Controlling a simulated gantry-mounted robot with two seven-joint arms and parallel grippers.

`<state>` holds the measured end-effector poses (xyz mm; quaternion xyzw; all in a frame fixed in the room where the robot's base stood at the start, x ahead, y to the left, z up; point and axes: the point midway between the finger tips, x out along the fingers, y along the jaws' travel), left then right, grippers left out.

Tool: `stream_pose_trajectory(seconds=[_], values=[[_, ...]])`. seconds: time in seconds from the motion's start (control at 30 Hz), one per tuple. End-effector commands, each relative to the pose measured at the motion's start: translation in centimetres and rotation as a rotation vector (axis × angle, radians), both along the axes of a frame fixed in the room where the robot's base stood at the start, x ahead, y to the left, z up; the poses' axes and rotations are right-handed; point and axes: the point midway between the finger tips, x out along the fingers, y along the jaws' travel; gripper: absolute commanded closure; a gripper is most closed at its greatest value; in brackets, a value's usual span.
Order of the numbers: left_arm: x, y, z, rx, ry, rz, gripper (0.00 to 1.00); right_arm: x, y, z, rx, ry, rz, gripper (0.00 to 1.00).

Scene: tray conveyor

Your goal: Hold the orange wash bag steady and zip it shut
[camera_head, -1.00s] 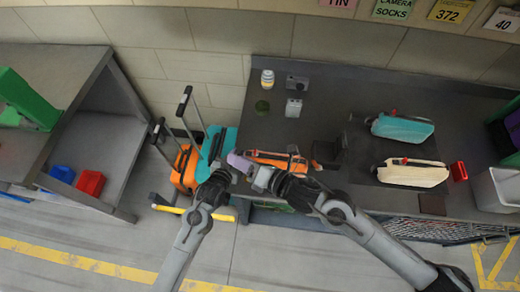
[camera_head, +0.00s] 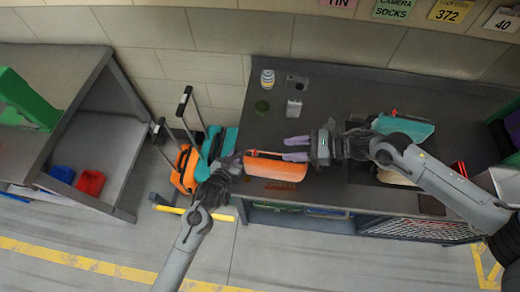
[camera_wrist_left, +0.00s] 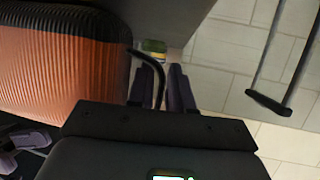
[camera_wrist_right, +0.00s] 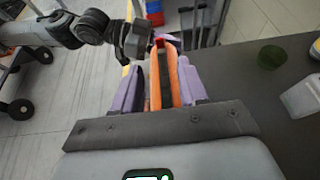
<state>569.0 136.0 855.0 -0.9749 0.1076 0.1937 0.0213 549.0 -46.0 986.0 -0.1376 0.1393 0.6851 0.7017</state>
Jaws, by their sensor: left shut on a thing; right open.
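The orange wash bag (camera_head: 275,170) lies along the front edge of the dark bench. My left gripper (camera_head: 239,157) is at its left end and is shut there; the exact part it grips is hidden. My right gripper (camera_head: 296,148) is open above the right part of the bag. In the right wrist view, the bag (camera_wrist_right: 165,80) shows as a narrow orange strip between the purple fingers, with a red bit at its far end. The zip's state cannot be made out.
An orange suitcase (camera_head: 183,168) and a teal one stand on the floor left of the bench. A can (camera_head: 267,78), a green disc (camera_head: 262,106) and small devices lie behind the bag. A teal bag (camera_head: 405,130) lies to the right, partly behind my right arm.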

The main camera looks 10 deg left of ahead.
Motion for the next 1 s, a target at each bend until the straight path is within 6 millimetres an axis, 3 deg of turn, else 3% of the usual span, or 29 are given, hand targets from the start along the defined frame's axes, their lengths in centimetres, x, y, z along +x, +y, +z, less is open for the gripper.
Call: stream_pose_trajectory(seconds=[0.5,0.7,1.0], values=[[0.0,0.0,-0.1,0.000,0.002,0.000,1.00,0.1,7.8,-3.2,0.002,0.003,0.000,0.57],[0.0,0.0,-0.1,0.000,0.002,0.000,1.00,0.2,9.3,-3.9,0.001,0.003,-0.001,0.57],[0.0,0.0,-0.1,0.000,0.002,0.000,1.00,0.2,9.8,-4.0,0.001,0.002,-0.002,0.57]])
